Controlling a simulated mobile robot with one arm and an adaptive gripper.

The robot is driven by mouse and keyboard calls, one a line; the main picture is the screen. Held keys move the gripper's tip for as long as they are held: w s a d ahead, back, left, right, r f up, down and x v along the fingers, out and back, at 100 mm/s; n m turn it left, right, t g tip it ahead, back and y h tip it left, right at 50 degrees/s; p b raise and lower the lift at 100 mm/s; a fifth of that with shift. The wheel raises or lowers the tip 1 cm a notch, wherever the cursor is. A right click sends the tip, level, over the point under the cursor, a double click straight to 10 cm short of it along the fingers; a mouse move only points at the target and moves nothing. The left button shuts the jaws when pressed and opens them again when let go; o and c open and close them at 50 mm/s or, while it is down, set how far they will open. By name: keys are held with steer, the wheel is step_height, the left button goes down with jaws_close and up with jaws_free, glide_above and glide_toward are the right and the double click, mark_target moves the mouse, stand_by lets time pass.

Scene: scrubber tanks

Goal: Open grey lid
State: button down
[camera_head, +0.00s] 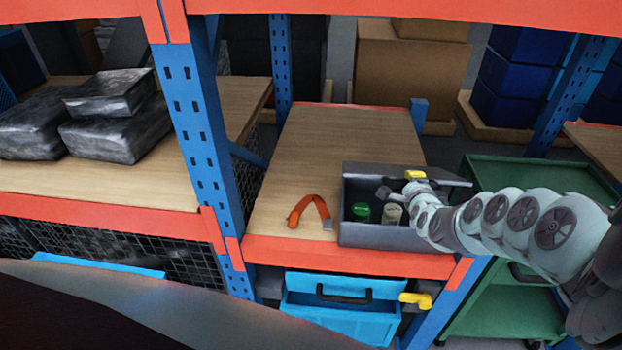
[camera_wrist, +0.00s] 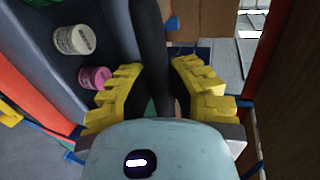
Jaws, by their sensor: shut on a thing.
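The grey box (camera_head: 380,237) stands on the wooden shelf near its front edge. Its inside shows from above, with a green-topped jar (camera_head: 361,212) and a cream jar (camera_head: 393,214) in it. The grey lid (camera_head: 448,178) is raised off the opening at the back right of the box. My gripper (camera_head: 414,178) is at the lid, its yellow fingers partly hidden by my wrist. In the wrist view my gripper (camera_wrist: 158,82) is shut on a dark edge of the lid (camera_wrist: 150,42). A cream jar (camera_wrist: 74,39) and a pink jar (camera_wrist: 96,77) show left of it.
Orange-handled pliers (camera_head: 310,210) lie left of the box. Blue posts (camera_head: 192,110) and an orange beam (camera_head: 340,256) frame the shelf. A blue bin (camera_head: 340,311) is below. A green cart (camera_head: 505,175) stands at right. The shelf behind the box is clear.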

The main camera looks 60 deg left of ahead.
steer(key=shift+w+r, duration=0.2)
steer(key=shift+r, duration=0.15)
steer(key=shift+w+a+r, duration=0.1)
steer(key=shift+a+r, duration=0.1)
steer(key=shift+r, duration=0.05)
steer(key=shift+w+a+r+h+p, duration=0.2)
steer(key=shift+r+h+p, duration=0.1)
steer(key=shift+r+p, duration=0.15)
steer(key=shift+w+a+r, duration=0.1)
steer(key=shift+a+r, duration=0.05)
steer(key=shift+r, duration=0.1)
steer(key=shift+w+a+r+g+h+p, duration=0.25)
steer(key=shift+r+g+h+p, duration=0.1)
steer(key=shift+r+g, duration=0.1)
steer(key=shift+a+r, duration=0.3)
steer(key=shift+r, duration=0.05)
